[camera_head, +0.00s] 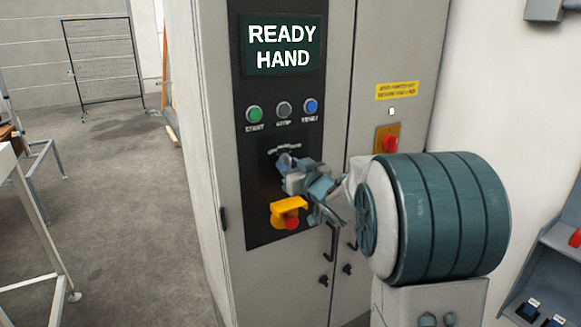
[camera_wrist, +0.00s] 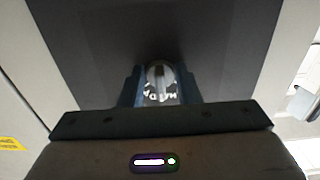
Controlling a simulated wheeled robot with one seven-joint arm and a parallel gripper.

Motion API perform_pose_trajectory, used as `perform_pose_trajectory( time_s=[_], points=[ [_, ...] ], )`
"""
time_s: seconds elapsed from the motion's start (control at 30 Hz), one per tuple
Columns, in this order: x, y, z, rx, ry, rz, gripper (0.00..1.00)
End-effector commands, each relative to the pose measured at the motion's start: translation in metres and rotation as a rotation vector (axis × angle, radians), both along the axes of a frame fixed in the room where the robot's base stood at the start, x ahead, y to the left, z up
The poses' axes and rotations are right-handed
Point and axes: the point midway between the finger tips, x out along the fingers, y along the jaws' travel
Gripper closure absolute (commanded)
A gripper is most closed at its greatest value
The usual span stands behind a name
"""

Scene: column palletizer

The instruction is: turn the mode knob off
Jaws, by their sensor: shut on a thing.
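The mode knob (camera_wrist: 160,72) is a small pale grey knob on the dark panel, seen between my fingers in the wrist view. White lettering, partly covered, curves beside it and seems to read HAND. My gripper (camera_head: 284,166) is at the panel below the row of buttons and is shut on the knob, with one finger on each side. In the head view my gripper hides the knob. The display (camera_head: 283,45) above reads READY HAND.
Green, grey and blue buttons (camera_head: 283,109) sit just above my gripper. A red emergency stop (camera_head: 290,220) with a yellow guard is close below it. A red switch (camera_head: 389,143) is on the cabinet door at right. Open floor lies left of the cabinet.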

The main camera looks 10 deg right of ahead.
Motion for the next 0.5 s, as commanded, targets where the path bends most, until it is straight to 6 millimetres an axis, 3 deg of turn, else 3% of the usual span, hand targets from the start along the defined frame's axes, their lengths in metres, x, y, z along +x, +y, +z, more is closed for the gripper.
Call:
perform_pose_trajectory(
  time_s=[0.27,0.5],
  points=[
    [0.0000,-0.0007,-0.0033,-0.083,-0.029,0.000,0.93],
    [0.0003,-0.0023,-0.0048,-0.257,-0.087,-0.001,0.93]
  ],
)
